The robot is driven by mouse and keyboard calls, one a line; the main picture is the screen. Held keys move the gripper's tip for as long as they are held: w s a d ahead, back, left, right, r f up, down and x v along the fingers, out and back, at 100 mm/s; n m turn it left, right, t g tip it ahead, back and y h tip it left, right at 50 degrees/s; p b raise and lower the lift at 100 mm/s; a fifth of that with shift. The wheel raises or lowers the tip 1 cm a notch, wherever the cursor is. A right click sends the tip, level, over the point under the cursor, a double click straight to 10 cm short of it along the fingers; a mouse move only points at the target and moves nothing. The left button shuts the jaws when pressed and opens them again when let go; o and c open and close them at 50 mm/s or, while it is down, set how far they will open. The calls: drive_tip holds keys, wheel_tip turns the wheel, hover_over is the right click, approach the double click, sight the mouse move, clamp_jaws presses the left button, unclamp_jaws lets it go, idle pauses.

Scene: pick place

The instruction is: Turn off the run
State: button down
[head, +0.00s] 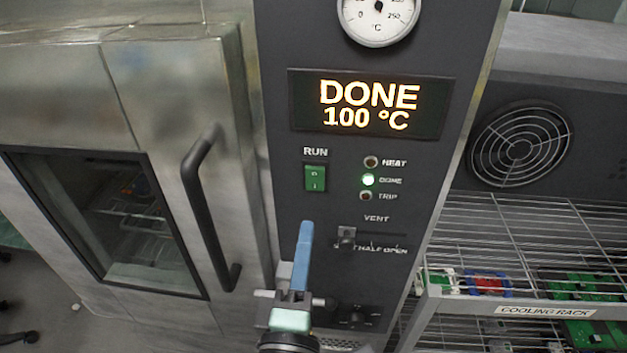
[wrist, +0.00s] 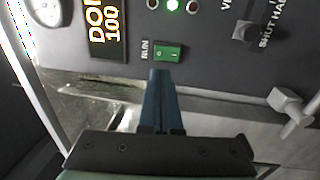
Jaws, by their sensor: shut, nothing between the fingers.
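The green RUN rocker switch (head: 315,178) sits on the dark control panel, under its RUN label and below the display. In the wrist view the switch (wrist: 168,52) is just beyond my fingertips. My gripper (head: 305,228) is shut and empty, its blue fingers together and pointing up the panel, below the switch in the head view. In the wrist view my gripper (wrist: 160,74) appears close to the switch; whether it touches cannot be told. The display (head: 370,105) reads DONE 100 °C. The DONE lamp (head: 368,180) glows green; the HEAT and TRIP lamps look dark.
A vent slider (head: 346,236) sits to the right of my gripper. The oven door handle (head: 207,210) stands out at the left. A wire cooling rack (head: 540,235) holding circuit boards is at the right. A round dial (head: 377,15) is above the display.

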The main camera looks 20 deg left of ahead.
sight(315, 174)
drive_tip(key=p+x, duration=0.3)
drive_tip(key=x, duration=0.6)
drive_tip(key=shift+w, duration=0.1)
drive_tip(key=shift+r, duration=0.1)
drive_tip(key=shift+w+r, duration=0.15)
drive_tip(key=shift+w, duration=0.05)
drive_tip(key=shift+s, duration=0.1)
